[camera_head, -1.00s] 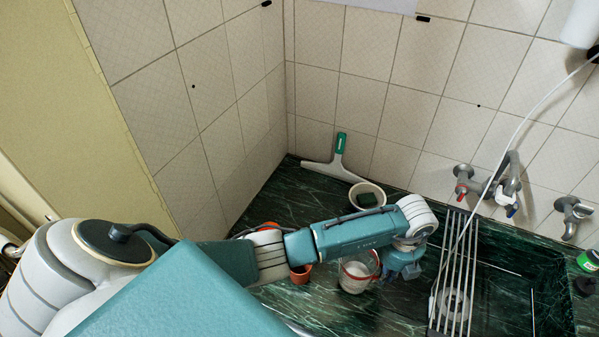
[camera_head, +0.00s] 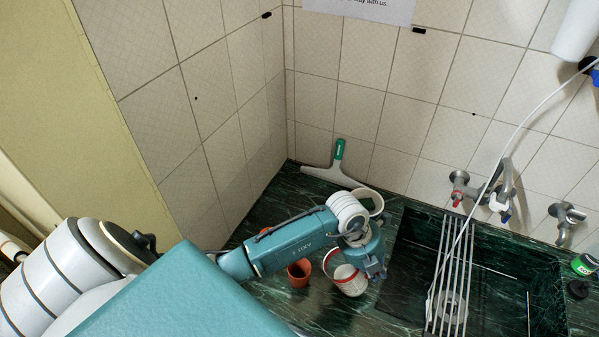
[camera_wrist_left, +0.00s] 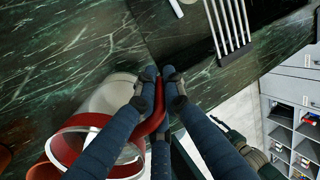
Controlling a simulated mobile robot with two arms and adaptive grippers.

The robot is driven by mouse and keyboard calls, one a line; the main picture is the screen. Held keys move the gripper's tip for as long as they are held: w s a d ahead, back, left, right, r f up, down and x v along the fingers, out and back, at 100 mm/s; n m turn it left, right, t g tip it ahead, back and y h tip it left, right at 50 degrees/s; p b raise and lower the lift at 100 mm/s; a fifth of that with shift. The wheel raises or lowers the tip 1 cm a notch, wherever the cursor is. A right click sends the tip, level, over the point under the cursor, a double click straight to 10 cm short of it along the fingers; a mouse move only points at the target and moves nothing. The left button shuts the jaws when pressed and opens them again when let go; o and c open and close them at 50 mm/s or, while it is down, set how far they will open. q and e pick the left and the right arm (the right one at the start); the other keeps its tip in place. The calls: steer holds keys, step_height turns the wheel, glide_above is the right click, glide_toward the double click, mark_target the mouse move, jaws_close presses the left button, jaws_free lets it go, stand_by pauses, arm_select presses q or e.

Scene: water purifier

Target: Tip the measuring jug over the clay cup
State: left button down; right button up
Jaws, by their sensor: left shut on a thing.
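The measuring jug (camera_head: 349,281) is whitish with a red rim. It is tilted, its mouth turned left toward the clay cup. The orange-brown clay cup (camera_head: 299,273) stands upright on the dark green counter, just left of the jug's rim. My left gripper (camera_head: 376,268) is at the jug's right side. In the left wrist view my left gripper (camera_wrist_left: 160,88) is shut on the jug's red handle, and the jug (camera_wrist_left: 118,97) hangs to the left with its red rim showing. I cannot tell whether anything leaves the jug. My right gripper is not in view.
A pale bowl (camera_head: 372,200) stands behind my left forearm, partly hidden by it. A squeegee (camera_head: 338,165) leans at the tiled wall. A sink with a metal rack (camera_head: 455,270) and taps (camera_head: 470,190) lies to the right. A white hose (camera_head: 520,130) hangs across it.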

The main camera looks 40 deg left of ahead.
mark_target(354, 273)
arm_select(q)
steer(key=shift+s+a+r+h, duration=0.3)
steer(key=shift+a+h, duration=0.2)
steer(key=shift+a, duration=0.1)
steer(key=shift+a+t+b, duration=0.2)
steer(key=shift+t+b, duration=0.2)
steer(key=shift+b, duration=0.3)
steer(key=shift+s+a+r+h+b, duration=0.25)
steer(key=shift+h+b, duration=0.35)
steer(key=shift+b, duration=0.05)
steer(key=shift+s+a+r+t+h+b, duration=0.3)
steer(key=shift+a+r+t+h+b, duration=0.3)
steer(key=shift+r+b, duration=0.3)
steer(key=shift+r, duration=0.45)
steer(key=shift+d, duration=0.1)
steer(key=shift+r, duration=0.1)
steer(key=shift+s+h, duration=0.1)
steer(key=shift+h, duration=0.2)
